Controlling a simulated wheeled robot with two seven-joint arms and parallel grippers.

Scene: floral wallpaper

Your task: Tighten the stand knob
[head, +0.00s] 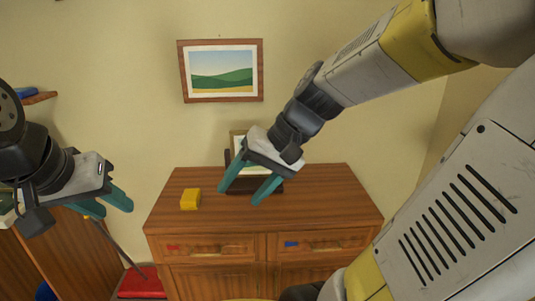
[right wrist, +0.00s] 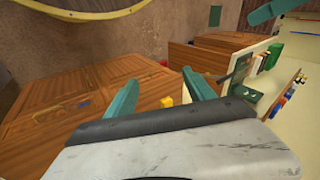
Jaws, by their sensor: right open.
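I cannot make out a stand knob for certain in either view. A thin dark slanted pole (head: 122,252) with a small yellow part near its top stands left of the wooden cabinet, partly behind my left gripper. My left gripper (head: 115,209) is open and empty at the left. My right gripper (head: 240,195) is open and empty, in front of the cabinet top in the head view. It also shows in the right wrist view (right wrist: 160,80), its two teal fingers apart with nothing between them.
A wooden cabinet (head: 320,190) with drawers carries a yellow block (head: 190,199) and a framed item (head: 237,140) partly hidden by my right gripper. A landscape picture (head: 221,72) hangs above. A red object (head: 141,283) lies low at left. A shelf (head: 40,97) is on the left wall.

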